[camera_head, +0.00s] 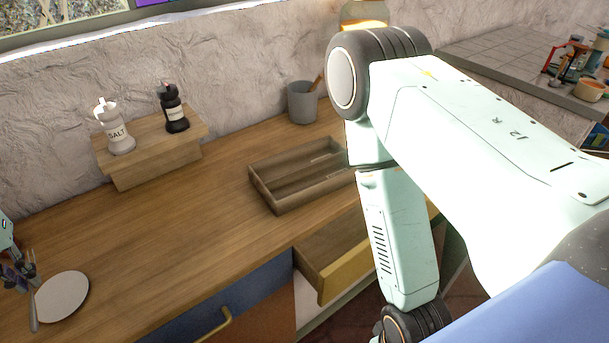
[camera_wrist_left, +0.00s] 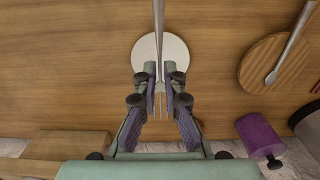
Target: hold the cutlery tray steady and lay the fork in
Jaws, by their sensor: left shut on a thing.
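The wooden cutlery tray (camera_head: 312,196) sits on the counter in the middle of the head view, its right end hidden behind my right arm. No gripper is seen on its visible part. My left gripper (camera_head: 22,272) is at the left edge, beside the white plate (camera_head: 65,297). It is shut on the fork (camera_head: 34,318). In the left wrist view, my left gripper (camera_wrist_left: 160,97) has the fork (camera_wrist_left: 158,35) between its fingers, tines toward the wrist, in front of the plate (camera_wrist_left: 145,52). My right gripper is out of view.
An open drawer (camera_head: 345,275) juts out below the tray. A wooden stand (camera_head: 155,168) holds salt (camera_head: 115,135) and pepper (camera_head: 175,115) shakers. A grey cup (camera_head: 302,103) stands behind the tray. The counter between plate and tray is clear. A round wooden board (camera_wrist_left: 253,70) bears another utensil (camera_wrist_left: 288,48).

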